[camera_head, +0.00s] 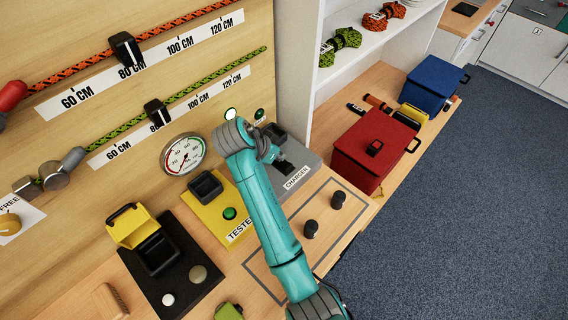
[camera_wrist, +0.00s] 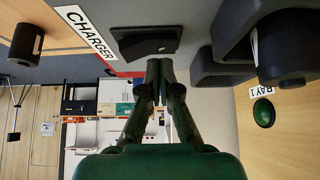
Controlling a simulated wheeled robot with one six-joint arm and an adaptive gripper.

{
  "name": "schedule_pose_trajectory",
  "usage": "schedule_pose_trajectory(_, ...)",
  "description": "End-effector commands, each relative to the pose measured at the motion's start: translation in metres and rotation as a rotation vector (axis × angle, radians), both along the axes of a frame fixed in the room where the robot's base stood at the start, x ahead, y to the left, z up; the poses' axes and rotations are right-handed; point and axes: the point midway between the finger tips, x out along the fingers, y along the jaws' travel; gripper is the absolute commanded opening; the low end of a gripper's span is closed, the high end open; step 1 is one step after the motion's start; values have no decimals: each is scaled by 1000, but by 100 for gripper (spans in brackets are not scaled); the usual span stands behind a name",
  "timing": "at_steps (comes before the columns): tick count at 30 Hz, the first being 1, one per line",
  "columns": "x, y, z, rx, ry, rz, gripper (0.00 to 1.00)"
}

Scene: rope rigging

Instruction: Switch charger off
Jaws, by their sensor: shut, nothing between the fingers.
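The grey charger (camera_head: 306,158) with its "CHARGER" label stands against the wooden back board, partly hidden behind my arm in the head view. In the wrist view its label (camera_wrist: 85,32) is at upper left, and a dark switch (camera_wrist: 147,42) sits on the grey face. Which way the switch is set I cannot tell. My gripper (camera_wrist: 159,66) is shut and empty, with its fingertips just beside the switch; whether they touch it is unclear. In the head view the fingertips are hard to make out. A dark cradle (camera_wrist: 288,45) is at the right of the wrist view.
Above the charger are a bright lamp (camera_head: 230,113) and a darker green lamp (camera_head: 259,114). The yellow tester (camera_head: 222,208) stands left of my arm. Two black knobs (camera_head: 310,228) stand in front on the bench. A red box (camera_head: 372,146) is to the right.

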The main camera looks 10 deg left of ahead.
Motion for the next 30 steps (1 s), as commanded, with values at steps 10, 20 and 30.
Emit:
schedule_pose_trajectory(10,0,0,0,0,0,0,0)
schedule_pose_trajectory(20,-2,-3,-5,-1,0,-1,0)
schedule_pose_trajectory(30,-3,-3,-7,0,0,0,0)
